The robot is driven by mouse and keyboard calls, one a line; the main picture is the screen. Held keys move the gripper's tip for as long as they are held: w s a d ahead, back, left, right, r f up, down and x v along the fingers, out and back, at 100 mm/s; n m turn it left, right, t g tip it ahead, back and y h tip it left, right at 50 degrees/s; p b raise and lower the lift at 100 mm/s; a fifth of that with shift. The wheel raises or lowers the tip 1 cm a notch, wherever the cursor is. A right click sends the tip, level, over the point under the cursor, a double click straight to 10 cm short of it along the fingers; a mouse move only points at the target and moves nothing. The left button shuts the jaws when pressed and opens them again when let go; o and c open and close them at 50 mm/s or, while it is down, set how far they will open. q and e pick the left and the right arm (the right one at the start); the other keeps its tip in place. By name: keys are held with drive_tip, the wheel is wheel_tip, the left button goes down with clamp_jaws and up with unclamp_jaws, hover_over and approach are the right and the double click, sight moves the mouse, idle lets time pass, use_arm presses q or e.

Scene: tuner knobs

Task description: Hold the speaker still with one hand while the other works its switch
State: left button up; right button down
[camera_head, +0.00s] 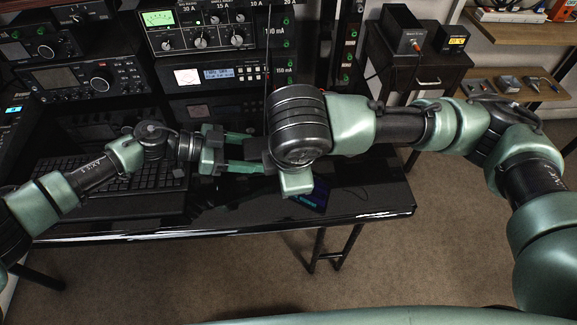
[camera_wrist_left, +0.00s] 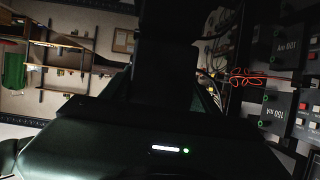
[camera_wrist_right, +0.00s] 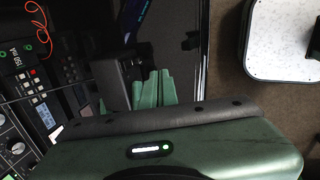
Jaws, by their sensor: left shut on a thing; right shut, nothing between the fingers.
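A small dark box, which I take to be the speaker (camera_head: 257,149), is between the two grippers in the head view, above the glossy black desk. My left gripper (camera_head: 250,157) comes in from the left, and its green fingers are closed on this box. My right gripper (camera_head: 296,184) hangs at the box's right side, its wrist covering part of it. In the right wrist view the green fingers (camera_wrist_right: 152,88) are together and empty, close beside the dark box (camera_wrist_right: 110,84). I cannot tell whether they touch. The switch cannot be made out. The left wrist view is too dark to show the grip clearly.
The black desk (camera_head: 385,197) has a keyboard (camera_head: 110,188) at its left. Stacked radio equipment (camera_head: 215,78) stands close behind the grippers. A dark side cabinet (camera_head: 425,75) is at the right back. Carpeted floor is free in front of the desk.

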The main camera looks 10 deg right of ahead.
drive_tip(key=x, duration=0.5)
drive_tip(key=shift+w+f, duration=0.1)
drive_tip(key=shift+w, duration=0.2)
drive_tip(key=shift+w+a, duration=0.1)
drive_tip(key=shift+w, duration=1)
drive_tip(key=shift+w+f, duration=0.1)
drive_tip(key=shift+w, duration=0.5)
drive_tip(key=shift+w+a+f, duration=0.1)
drive_tip(key=shift+w+f, duration=0.05)
drive_tip(key=shift+w, duration=0.1)
drive_tip(key=shift+r, duration=0.8)
